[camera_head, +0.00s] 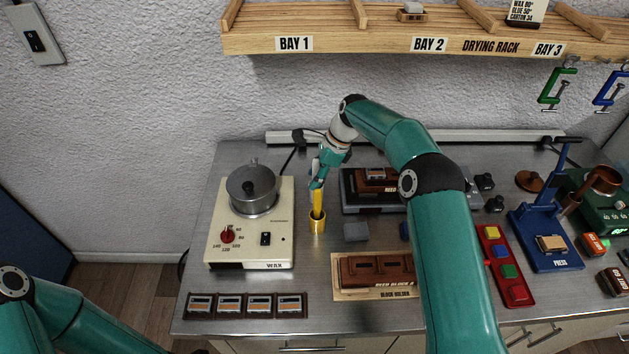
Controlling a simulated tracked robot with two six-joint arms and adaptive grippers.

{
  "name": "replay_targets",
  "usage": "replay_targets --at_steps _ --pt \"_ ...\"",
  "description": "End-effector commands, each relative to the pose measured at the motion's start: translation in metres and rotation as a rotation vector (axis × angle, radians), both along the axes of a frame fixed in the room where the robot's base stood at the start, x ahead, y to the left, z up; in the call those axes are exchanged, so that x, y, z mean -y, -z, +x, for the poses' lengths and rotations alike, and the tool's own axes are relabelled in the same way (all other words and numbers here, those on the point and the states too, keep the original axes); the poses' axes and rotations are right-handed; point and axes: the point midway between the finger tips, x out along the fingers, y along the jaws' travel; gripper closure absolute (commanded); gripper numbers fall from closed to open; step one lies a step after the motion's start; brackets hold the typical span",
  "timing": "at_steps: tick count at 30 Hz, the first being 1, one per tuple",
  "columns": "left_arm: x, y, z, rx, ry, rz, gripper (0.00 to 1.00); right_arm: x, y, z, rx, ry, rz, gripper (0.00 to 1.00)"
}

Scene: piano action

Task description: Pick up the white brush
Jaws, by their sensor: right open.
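A brush-like stick with a yellow shaft (318,203) stands upright in a small gold cup (317,226), just right of the wax heater. No white part of it can be made out; its lower end is hidden in the cup. My right gripper (317,182) points down over the cup, with its fingertips at the top of the stick. It is open; whether it touches the stick cannot be told. Only part of my left arm shows at the lower left, and its gripper is out of view.
The wax heater (222,252) with a grey pot (253,188) stands close left of the cup. A grey block (356,231) and the block holder (347,290) lie to the right. The drying rack (385,43) hangs above. A blue press (549,250) stands farther right.

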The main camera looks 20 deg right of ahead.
Motion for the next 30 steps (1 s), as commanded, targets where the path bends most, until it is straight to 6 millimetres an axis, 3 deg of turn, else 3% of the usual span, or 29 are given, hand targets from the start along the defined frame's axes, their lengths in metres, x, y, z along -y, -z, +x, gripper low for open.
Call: replay_targets --at_steps 6,14,30 --pt "0.0 0.0003 -0.0001 0.0 0.0 0.0 0.6 -0.0003 0.0014 0.0 0.0 0.0 0.0 0.57" --pt "0.0 0.0003 -0.0001 0.0 0.0 0.0 0.6 -0.0004 0.0011 0.0001 -0.001 0.0 0.0 1.0" --pt "0.0 0.0029 -0.0001 0.0 0.0 0.0 0.6 -0.0011 -0.006 0.0006 0.001 -0.002 0.0 1.0"
